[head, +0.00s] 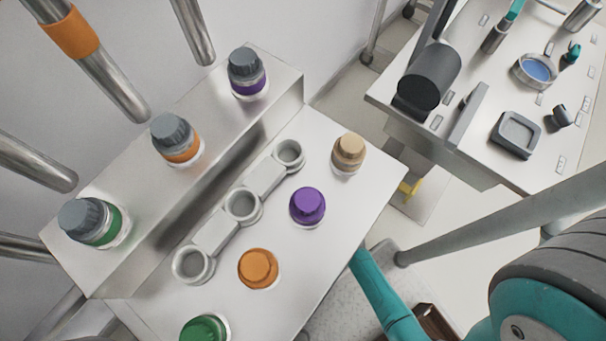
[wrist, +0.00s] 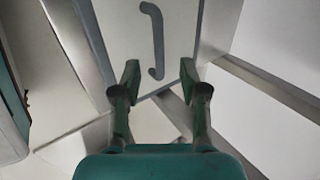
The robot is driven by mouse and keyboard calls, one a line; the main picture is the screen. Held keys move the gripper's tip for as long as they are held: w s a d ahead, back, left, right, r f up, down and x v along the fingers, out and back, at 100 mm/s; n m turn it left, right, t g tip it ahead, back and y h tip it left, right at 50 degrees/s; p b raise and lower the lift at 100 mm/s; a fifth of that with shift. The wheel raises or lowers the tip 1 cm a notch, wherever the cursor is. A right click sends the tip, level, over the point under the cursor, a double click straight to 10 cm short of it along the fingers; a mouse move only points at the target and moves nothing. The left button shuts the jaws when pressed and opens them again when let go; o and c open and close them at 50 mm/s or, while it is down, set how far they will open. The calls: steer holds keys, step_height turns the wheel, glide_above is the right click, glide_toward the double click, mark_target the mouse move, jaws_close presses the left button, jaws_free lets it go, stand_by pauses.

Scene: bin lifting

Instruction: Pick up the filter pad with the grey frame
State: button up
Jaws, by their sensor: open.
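No filter pad can be made out for certain in either view. In the wrist view, my gripper (wrist: 159,80) is open, its two dark green fingers apart with nothing between them. Past the fingertips is a pale panel (wrist: 115,35) with a grey border and a grey hook-shaped mark or handle (wrist: 154,40); I cannot tell whether it is the pad. In the head view, a dark grey square tray-like piece (head: 516,134) with a paler recess lies on the right table. My gripper's fingers do not show in the head view.
The left metal bench (head: 345,195) holds purple (head: 307,206), orange (head: 258,268), green (head: 205,329) and tan-capped (head: 349,152) jars beside empty ring holders (head: 242,205). Grey-capped bottles (head: 247,72) stand on its raised shelf. The right table holds a dark cylinder (head: 430,78) and a round blue-centred dish (head: 536,70).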

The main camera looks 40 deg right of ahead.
steer(key=shift+d+x, duration=0.15)
steer(key=shift+x, duration=1.2)
steer(key=shift+d+x, duration=0.15)
steer(key=shift+x, duration=1.15)
steer(key=shift+c, duration=0.3)
jaws_close()
